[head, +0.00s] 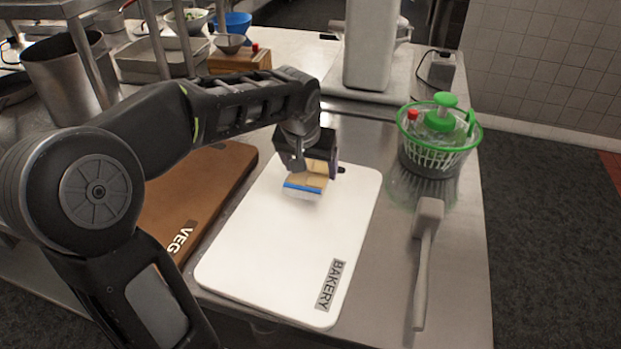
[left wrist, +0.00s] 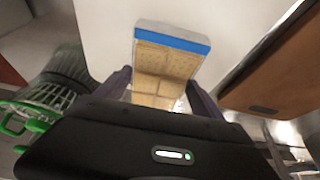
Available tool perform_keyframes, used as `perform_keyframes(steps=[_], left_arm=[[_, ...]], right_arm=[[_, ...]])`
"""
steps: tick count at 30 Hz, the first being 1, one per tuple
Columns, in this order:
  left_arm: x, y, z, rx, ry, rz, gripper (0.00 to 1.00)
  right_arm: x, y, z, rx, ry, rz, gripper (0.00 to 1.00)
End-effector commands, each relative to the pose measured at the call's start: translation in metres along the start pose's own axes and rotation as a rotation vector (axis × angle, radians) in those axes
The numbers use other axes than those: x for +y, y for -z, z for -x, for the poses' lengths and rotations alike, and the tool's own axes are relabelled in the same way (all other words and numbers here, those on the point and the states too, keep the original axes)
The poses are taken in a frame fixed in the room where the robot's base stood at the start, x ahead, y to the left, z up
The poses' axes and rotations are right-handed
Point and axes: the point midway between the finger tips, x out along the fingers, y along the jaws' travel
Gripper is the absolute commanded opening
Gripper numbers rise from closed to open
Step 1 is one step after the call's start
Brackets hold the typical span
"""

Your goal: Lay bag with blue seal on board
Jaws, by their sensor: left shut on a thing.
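A clear bag with a blue seal (head: 303,187) and tan, cracker-like squares inside is held over the far part of the white board (head: 270,242) marked BAKERY. My left gripper (head: 318,168) is shut on the bag, its fingers at the bag's two sides. In the left wrist view the bag (left wrist: 166,68) sits between the fingers, with the blue seal at its far end and white board beyond it. I cannot tell whether the bag touches the board. My right gripper is not in view.
A brown board (head: 213,185) marked VEG lies left of the white board. A grey-white appliance (head: 371,50) is behind. The near part of the white board is clear.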

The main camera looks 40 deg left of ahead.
Motion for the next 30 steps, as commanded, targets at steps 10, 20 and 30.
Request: perform_keyframes(steps=[10, 20, 30], left_arm=[[0.0, -0.014, -0.032, -0.002, 0.0, -0.002, 0.34], [0.0, -0.015, -0.035, 0.001, -0.001, 0.0, 0.34], [0.0, -0.016, -0.037, 0.0, -0.001, -0.001, 0.97]], right_arm=[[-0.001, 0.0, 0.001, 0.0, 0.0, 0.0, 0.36], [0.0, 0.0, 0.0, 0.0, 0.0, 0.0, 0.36], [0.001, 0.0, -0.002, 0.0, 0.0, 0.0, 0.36]])
